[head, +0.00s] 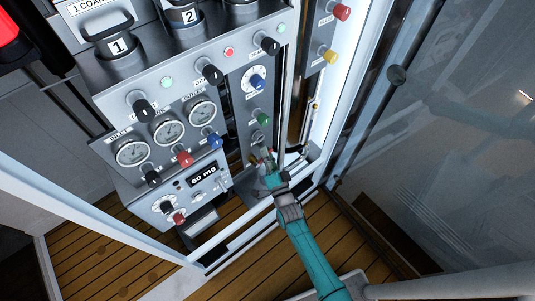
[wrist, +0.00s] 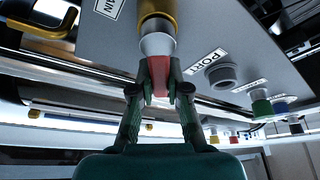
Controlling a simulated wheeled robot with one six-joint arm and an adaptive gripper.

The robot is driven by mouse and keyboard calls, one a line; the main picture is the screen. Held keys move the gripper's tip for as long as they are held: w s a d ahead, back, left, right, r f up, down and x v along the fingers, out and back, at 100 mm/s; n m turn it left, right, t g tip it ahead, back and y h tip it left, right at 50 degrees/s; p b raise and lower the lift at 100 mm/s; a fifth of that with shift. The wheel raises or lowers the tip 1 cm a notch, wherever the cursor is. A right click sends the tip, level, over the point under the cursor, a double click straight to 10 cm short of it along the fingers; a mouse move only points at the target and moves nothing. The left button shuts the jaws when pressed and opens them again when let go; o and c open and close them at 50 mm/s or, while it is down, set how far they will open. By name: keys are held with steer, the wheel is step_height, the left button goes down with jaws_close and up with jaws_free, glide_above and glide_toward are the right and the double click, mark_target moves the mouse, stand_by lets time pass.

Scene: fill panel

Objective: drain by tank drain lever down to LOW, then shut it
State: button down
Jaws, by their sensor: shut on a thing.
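My gripper (head: 267,160) reaches the lower part of the panel beside the gauges, and in the wrist view its fingers (wrist: 160,75) are shut on a red lever handle (wrist: 159,82). The handle extends from a pale metal collar (wrist: 157,46) under a brass fitting (wrist: 158,20). A label (wrist: 108,8) by the fitting is cut off and ends in "AIN". In the head view my gripper mostly hides the lever. A tall brownish column (head: 297,85) stands behind a vertical metal bar on the right; I cannot read a LOW mark or a liquid level on it.
Gauges (head: 168,131), a "60 mg" display (head: 203,175) and several coloured knobs lie left of my gripper. A green knob (head: 262,118) is just above it. In the wrist view a dark port (wrist: 221,74) labelled PORT is close on the right. Glass (head: 440,140) encloses the right side.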

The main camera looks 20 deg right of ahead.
stand_by(0.3)
steer(key=c, duration=1.1)
jaws_free()
steer(key=v, duration=1.2)
